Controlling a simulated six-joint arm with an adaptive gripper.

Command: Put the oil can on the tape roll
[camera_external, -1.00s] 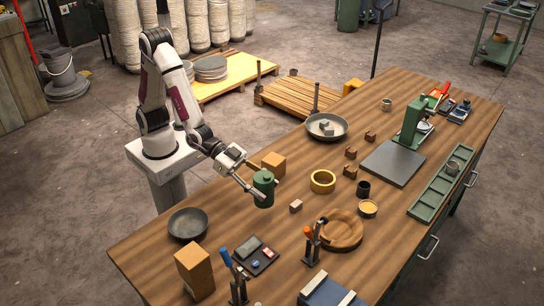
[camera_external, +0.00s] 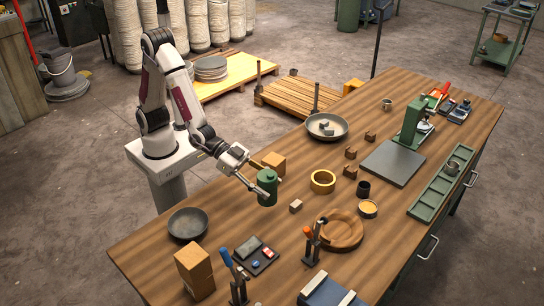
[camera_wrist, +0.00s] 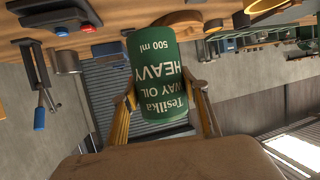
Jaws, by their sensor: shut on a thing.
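The green oil can (camera_external: 267,188) is upright between the fingers of my gripper (camera_external: 264,192). My gripper is shut on it, and I cannot tell whether its base touches the table or hangs just above. In the wrist view the oil can (camera_wrist: 158,75) appears upside down, its label reading "Tesilka way oil heavy 500 ml", with a finger on each side of my gripper (camera_wrist: 165,110). The yellow tape roll (camera_external: 323,181) lies flat on the table to the right of the can, apart from it, its open centre facing up.
A cardboard box (camera_external: 274,163) stands close behind the can. A small wooden block (camera_external: 296,206) lies between the can and the round wooden dish (camera_external: 341,230). A metal pan (camera_external: 327,126) with blocks sits behind the tape roll. A black cup (camera_external: 363,188) stands right of the roll.

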